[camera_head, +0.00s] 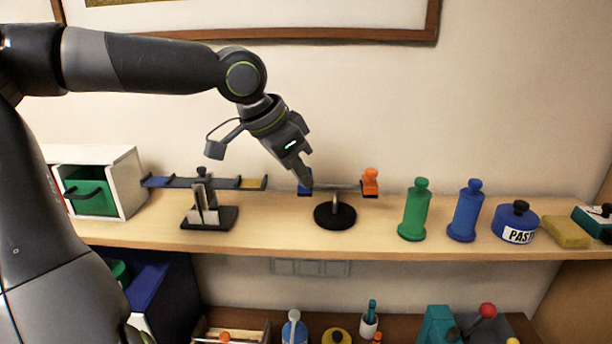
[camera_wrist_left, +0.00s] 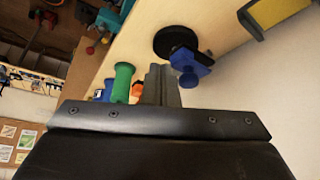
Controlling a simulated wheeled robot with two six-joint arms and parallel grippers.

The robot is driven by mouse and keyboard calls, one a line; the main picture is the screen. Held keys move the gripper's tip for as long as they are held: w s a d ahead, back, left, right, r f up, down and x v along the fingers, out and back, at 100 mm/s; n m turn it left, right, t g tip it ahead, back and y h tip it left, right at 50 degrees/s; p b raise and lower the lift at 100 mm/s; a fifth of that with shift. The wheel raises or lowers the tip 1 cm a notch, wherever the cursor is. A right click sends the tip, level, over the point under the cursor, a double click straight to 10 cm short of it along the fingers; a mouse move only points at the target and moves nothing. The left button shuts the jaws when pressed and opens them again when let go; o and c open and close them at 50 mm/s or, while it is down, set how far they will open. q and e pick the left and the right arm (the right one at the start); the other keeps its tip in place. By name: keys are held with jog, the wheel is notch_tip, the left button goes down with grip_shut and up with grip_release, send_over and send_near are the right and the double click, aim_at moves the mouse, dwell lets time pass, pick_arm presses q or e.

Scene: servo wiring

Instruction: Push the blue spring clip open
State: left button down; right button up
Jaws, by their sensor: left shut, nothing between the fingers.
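The blue spring clip (camera_head: 305,190) is at the left end of a thin bar on a stand with a round black base (camera_head: 335,216). An orange clip (camera_head: 370,182) is at the bar's right end. My left gripper (camera_head: 307,180) is shut and empty, pointing down at the blue clip and partly covering it. In the left wrist view the blue clip (camera_wrist_left: 188,66) shows just beside the shut fingertips (camera_wrist_left: 160,70); I cannot tell whether they touch it. The orange clip (camera_wrist_left: 137,89) is partly hidden behind the fingers there. My right gripper is in no view.
A metal stand (camera_head: 203,205) with a long blue-grey and yellow bar is to the left, near a white box (camera_head: 125,185) with a green drawer. A green bottle (camera_head: 415,210), a blue bottle (camera_head: 465,212) and a blue paste jar (camera_head: 515,222) stand to the right on the wooden shelf (camera_head: 280,235).

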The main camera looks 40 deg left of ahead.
pick_arm(q)
jog(key=shift+f, duration=0.6)
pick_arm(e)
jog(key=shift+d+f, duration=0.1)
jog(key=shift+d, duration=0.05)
pick_arm(q)
jog(key=shift+w+a+r, duration=0.1)
jog(key=shift+w, duration=0.05)
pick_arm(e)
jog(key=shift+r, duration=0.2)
pick_arm(q)
jog(key=shift+w+a+p, duration=0.25)
jog(key=shift+w+p, duration=0.05)
jog(key=shift+p, duration=0.05)
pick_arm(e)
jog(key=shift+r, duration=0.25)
